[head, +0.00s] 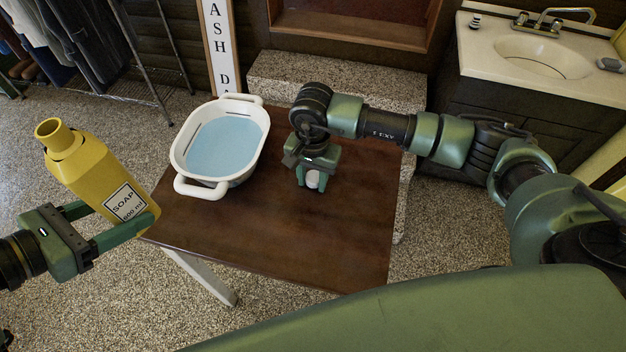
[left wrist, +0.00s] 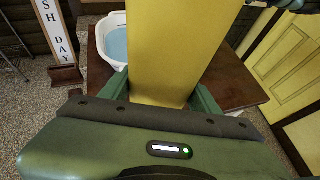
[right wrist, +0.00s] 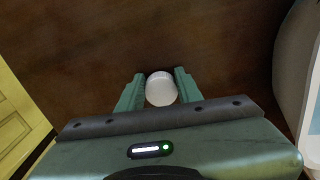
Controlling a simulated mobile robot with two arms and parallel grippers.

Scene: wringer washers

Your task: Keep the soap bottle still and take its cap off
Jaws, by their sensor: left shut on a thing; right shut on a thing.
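The yellow soap bottle (head: 88,163) is at the left of the head view, tilted, with a bare open neck and a white label. My left gripper (head: 118,222) is shut on its lower body, and its yellow side fills the middle of the left wrist view (left wrist: 165,50). My right gripper (head: 310,180) points down over the brown table and is shut on the white cap (head: 312,179). The cap also shows between the fingertips in the right wrist view (right wrist: 161,89). Whether the cap touches the table I cannot tell. The cap is apart from the bottle.
A white tub (head: 184,150) of blue water stands on the table (head: 300,245), left of my right gripper. The table's front and right parts are clear. A sink cabinet (head: 470,60) stands at the back right, and a wire rack (head: 125,85) at the back left.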

